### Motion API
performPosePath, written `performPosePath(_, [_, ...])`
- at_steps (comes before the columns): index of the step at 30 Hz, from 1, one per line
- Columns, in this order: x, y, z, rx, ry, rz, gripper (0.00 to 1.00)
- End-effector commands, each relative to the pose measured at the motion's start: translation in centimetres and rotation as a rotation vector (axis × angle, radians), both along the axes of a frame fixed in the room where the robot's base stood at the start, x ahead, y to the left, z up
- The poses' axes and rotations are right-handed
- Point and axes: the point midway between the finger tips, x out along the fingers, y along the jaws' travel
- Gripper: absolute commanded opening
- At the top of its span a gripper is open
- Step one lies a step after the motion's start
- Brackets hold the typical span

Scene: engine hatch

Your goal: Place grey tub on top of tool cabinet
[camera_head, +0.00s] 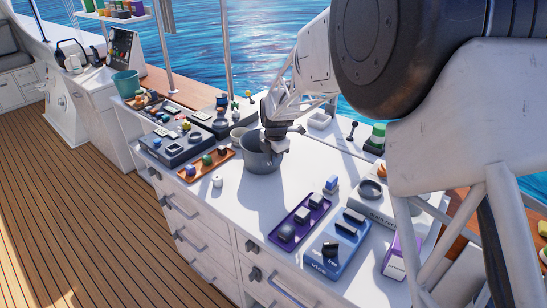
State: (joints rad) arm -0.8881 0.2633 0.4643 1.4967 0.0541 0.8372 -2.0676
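The grey tub (259,160) is upright at the middle of the white worktop of a drawer cabinet (226,215). I cannot tell if its base touches the worktop or is just above it. My gripper (277,140) reaches down from the upper right to the tub's right rim. The fingertips overlap the rim, and I cannot tell whether they are closed on it. The far right part of the rim is hidden by my gripper. No label shows which furniture is the tool cabinet; the drawer cabinet under the tub may be it.
An orange tray (206,165) with small items lies left of the tub, near a small white object (217,181). A purple tray (300,220) and a blue case (338,243) lie at the front right. A teal bucket (125,83) stands far left. Bare worktop lies in front of the tub.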

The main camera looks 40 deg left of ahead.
Motion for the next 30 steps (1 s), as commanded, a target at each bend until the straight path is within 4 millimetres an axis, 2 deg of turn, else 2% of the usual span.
performPosePath(5, [0.0, 0.0, 0.3, 0.001, 0.000, 0.000, 0.31])
performPosePath(11, [0.0, -0.1, 1.6, 0.001, 0.000, 0.000, 0.31])
performPosePath(30, [-0.2, -0.9, 10.8, 0.002, -0.001, 0.000, 0.31])
